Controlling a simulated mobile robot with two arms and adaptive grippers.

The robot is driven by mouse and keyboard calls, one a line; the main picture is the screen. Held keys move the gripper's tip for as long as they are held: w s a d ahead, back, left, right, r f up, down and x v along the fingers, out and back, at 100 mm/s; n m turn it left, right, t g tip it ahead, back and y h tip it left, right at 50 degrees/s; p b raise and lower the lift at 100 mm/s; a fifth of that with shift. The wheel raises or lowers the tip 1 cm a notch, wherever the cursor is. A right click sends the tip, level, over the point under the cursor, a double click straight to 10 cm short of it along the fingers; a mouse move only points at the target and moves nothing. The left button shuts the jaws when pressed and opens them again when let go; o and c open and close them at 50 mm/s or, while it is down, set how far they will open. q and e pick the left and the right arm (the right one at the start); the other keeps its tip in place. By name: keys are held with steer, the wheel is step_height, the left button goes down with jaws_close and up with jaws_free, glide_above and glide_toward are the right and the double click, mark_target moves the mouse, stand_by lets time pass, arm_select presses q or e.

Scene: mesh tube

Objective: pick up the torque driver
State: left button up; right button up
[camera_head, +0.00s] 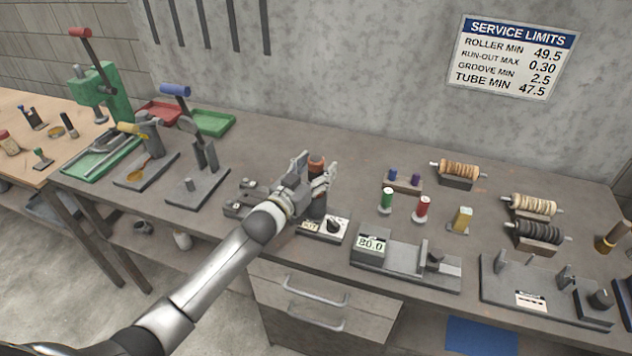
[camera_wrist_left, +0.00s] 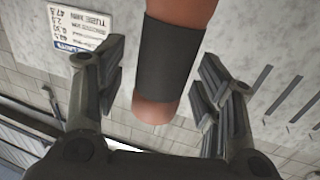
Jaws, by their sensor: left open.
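An orange-brown cylinder with a dark band, which looks like the torque driver (camera_head: 316,164), stands on the bench behind my left gripper (camera_head: 312,180). In the left wrist view the cylinder (camera_wrist_left: 168,60) runs down from the top edge, and its rounded orange-brown end lies between the two fingers of the gripper (camera_wrist_left: 162,95). The fingers are open, with a visible gap on both sides of it. The gripper hides much of its lower part in the head view. My right gripper is not in view.
A small box with a dial (camera_head: 323,229) sits just in front of the gripper. A gauge reading 80.0 (camera_head: 372,245) and green and red spools (camera_head: 422,207) stand to the right. Lever presses (camera_head: 196,180) stand to the left. The wall is behind the bench.

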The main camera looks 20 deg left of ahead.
arm_select(q)
steer(key=c, duration=1.1)
steer(key=shift+r, duration=0.15)
steer(key=shift+c, duration=0.6)
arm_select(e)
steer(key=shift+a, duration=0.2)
